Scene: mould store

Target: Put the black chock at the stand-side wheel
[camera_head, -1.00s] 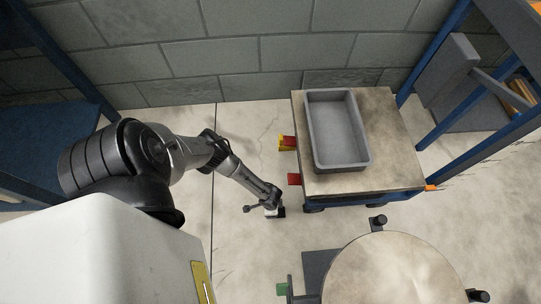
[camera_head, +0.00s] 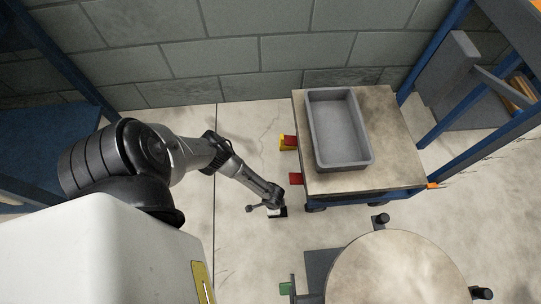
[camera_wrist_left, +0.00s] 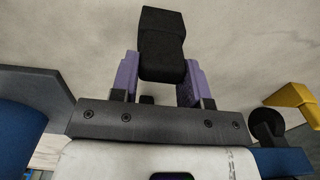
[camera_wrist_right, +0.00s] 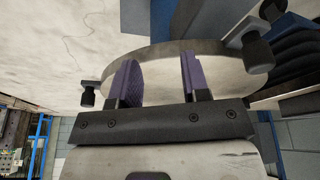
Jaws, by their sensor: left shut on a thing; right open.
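My left gripper (camera_wrist_left: 160,80) is shut on the black chock (camera_wrist_left: 162,45), which sticks out beyond the purple fingers over the pale floor. In the head view the left gripper (camera_head: 276,210) is low by the floor, left of the trolley's (camera_head: 400,165) near left corner. A dark wheel (camera_head: 315,208) shows under that corner, apart from the gripper. In the left wrist view a black wheel (camera_wrist_left: 267,125) is right of the gripper. My right gripper (camera_wrist_right: 158,85) is open and empty, with the round stand top (camera_wrist_right: 165,80) behind its fingers. Whether the chock touches the floor cannot be told.
A grey tray (camera_head: 312,135) lies on the trolley. A yellow piece (camera_head: 286,145) and red tabs (camera_head: 296,179) are at its left side. The round stand (camera_head: 395,270) is in front, with black knobs and a green tab (camera_head: 285,288). Floor left of the trolley is clear.

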